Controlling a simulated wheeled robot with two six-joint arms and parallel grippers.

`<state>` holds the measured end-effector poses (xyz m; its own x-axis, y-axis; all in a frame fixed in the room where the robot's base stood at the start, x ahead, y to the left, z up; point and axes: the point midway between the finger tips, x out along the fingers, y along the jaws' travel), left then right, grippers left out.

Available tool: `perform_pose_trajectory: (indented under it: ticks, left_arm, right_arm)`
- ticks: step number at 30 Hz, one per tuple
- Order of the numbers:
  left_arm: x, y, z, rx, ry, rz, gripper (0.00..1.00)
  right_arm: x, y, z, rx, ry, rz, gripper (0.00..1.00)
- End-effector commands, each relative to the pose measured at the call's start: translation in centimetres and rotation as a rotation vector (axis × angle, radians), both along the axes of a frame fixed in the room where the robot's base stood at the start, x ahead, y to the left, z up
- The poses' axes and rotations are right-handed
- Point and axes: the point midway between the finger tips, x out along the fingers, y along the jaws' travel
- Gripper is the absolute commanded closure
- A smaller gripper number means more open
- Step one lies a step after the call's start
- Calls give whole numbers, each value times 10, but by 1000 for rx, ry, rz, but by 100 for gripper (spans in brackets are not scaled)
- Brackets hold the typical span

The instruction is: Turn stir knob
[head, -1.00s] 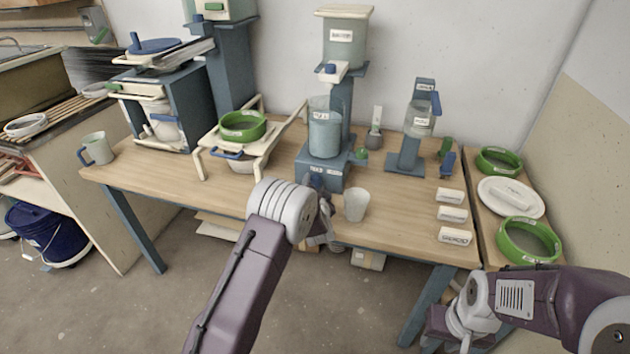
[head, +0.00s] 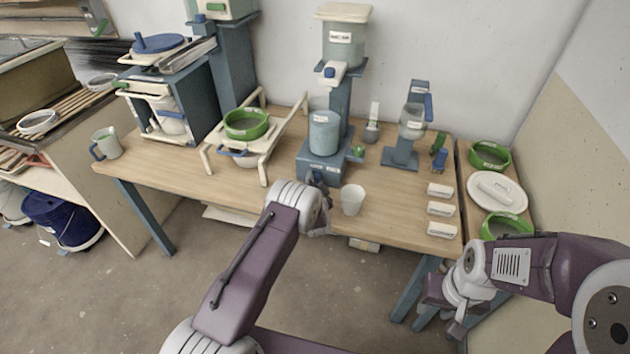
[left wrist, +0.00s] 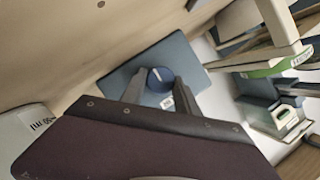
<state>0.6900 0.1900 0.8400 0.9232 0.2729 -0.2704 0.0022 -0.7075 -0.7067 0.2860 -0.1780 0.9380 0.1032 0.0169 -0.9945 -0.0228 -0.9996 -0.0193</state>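The stirring machine (head: 318,168) stands on the wooden table, with a clear container of blue-grey glaze on its base. In the left wrist view the round dark-blue stir knob (left wrist: 160,79) with a white mark sits on the blue front panel. My left gripper (left wrist: 160,84) has one finger on each side of the knob, apart from each other; firm contact cannot be made out. In the head view my left gripper (head: 318,192) is at the base's front, partly hidden by its wrist. My right gripper (head: 456,322) hangs low at the right, away from the machine; its fingers are unclear.
A white cup (head: 352,199) stands close right of my left gripper. White labelled blocks (head: 440,209) lie further right. A green-rimmed sieve (head: 246,124) rests on a cream frame at the left. A mug (head: 106,145) stands at the table's left end.

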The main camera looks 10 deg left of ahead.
Motion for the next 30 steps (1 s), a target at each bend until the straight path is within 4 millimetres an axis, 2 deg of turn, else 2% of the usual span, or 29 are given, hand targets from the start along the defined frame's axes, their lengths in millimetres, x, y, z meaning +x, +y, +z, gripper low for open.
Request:
perform_pose_trajectory:
  ticks: [1, 3, 14, 30]
  left_arm:
    - [0, 0, 0, 0, 1, -1, 86]
    - [0, 0, 0, 0, 1, -1, 100]
    - [0, 1, 1, -68, 3, 0, 100]
    - [0, 5, 1, -528, 17, 0, 100]
  right_arm:
    - [0, 0, 0, 0, 0, 0, 64]
    - [0, 0, 0, 0, 0, 0, 64]
    - [0, 0, -1, 0, 0, 0, 64]
    - [0, 0, -18, 0, 0, 0, 64]
